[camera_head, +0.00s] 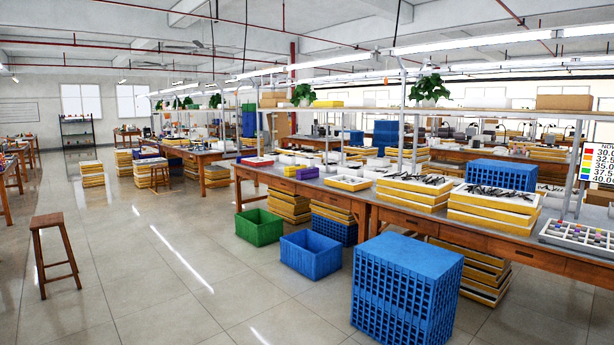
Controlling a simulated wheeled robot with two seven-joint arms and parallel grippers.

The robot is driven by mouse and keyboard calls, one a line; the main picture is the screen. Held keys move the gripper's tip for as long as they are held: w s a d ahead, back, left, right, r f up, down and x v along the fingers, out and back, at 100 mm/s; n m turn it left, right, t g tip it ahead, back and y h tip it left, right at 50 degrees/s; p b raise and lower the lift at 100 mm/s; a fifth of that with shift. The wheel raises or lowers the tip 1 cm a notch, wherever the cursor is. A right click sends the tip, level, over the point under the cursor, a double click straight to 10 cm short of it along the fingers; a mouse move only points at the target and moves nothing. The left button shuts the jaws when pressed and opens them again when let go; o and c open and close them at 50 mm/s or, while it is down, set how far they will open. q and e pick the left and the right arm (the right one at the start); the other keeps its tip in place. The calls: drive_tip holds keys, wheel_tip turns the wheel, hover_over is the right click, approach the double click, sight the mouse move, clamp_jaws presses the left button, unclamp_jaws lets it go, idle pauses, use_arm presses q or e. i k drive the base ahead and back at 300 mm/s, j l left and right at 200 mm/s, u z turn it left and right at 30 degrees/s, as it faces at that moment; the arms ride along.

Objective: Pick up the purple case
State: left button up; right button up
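A small purple case (308,173) sits on the long workbench (335,193), towards its left part, among white and yellow trays. It looks like a low purple box; its details are too small to make out. Another purple patch (247,157) shows at the far end of the benches, too small to identify. Neither of my grippers is in view.
A large blue crate stack (405,290) stands on the floor before the bench. A blue bin (310,255) and a green bin (259,227) are left of it. A wooden stool (47,222) stands at the left. The tiled floor between is clear.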

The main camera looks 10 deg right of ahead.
sight(304, 174)
drive_tip(key=i, duration=6.5)
drive_tip(key=i+z, duration=0.1)
drive_tip(key=i, duration=0.4)
drive_tip(key=i+j+z, duration=0.1)
drive_tip(key=i, duration=0.35)
drive_tip(key=i+j+z, duration=0.1)
drive_tip(key=i, duration=0.4)
drive_tip(key=i+j+z, duration=0.1)
drive_tip(key=i+j, duration=0.15)
drive_tip(key=i, duration=0.2)
